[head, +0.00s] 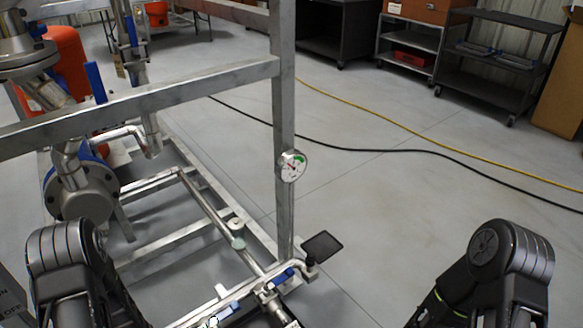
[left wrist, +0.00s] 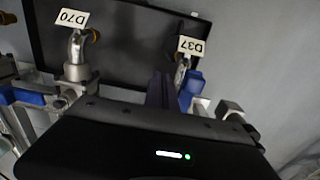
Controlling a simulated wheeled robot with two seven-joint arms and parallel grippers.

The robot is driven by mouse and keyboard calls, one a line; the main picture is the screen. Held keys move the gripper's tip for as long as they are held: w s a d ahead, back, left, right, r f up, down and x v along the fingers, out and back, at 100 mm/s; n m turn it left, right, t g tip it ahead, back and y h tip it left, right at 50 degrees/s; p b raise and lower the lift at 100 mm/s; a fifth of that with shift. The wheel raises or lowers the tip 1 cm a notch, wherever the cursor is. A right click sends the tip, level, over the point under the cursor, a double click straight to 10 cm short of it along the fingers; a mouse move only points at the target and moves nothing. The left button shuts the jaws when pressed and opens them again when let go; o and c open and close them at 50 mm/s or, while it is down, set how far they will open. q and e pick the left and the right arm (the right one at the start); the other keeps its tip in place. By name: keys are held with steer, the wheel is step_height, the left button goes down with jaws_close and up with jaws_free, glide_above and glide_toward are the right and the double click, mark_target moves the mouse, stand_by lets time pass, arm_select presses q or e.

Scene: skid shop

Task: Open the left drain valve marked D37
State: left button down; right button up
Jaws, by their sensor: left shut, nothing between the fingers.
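The tag marked D37 (left wrist: 192,46) hangs at a valve in the left wrist view, with a blue lever (left wrist: 191,91) just below it. A second tag, D70 (left wrist: 73,18), is on the valve to the left, which has its own blue lever (left wrist: 27,97). My left gripper (left wrist: 160,90) is shut and empty, its dark fingers close beside the D37 lever on its left; I cannot tell if they touch. My right gripper is out of view.
A grey skid frame post (head: 284,130) with a round gauge (head: 291,166) stands ahead. A dark plate (head: 321,246) sits beside the post's foot. Pipes and a flanged valve (head: 82,192) crowd the left. The floor on the right is open, crossed by hoses.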

arm_select(q)
steer(key=shift+w+d, duration=0.1)
steer(key=shift+d, duration=0.05)
step_height(320, 180, up, 7)
steer(key=p, duration=0.5)
stand_by(0.4)
steer(key=s+d+r+m+h+p, duration=0.1)
steer(key=s+d+r+m+p, duration=0.1)
steer(key=d, duration=0.7)
steer(key=s+d+r+m+h+p, duration=0.1)
steer(key=d+r+p, duration=0.3)
steer(key=d, duration=0.5)
steer(key=s+d+r+m+h+p, duration=0.2)
steer(key=d+r, duration=0.4)
steer(key=d, duration=0.3)
steer(key=shift+s+d+r+m+t+p, duration=0.4)
steer(key=shift+s+m+p, duration=0.2)
steer(key=shift+s+p, duration=0.25)
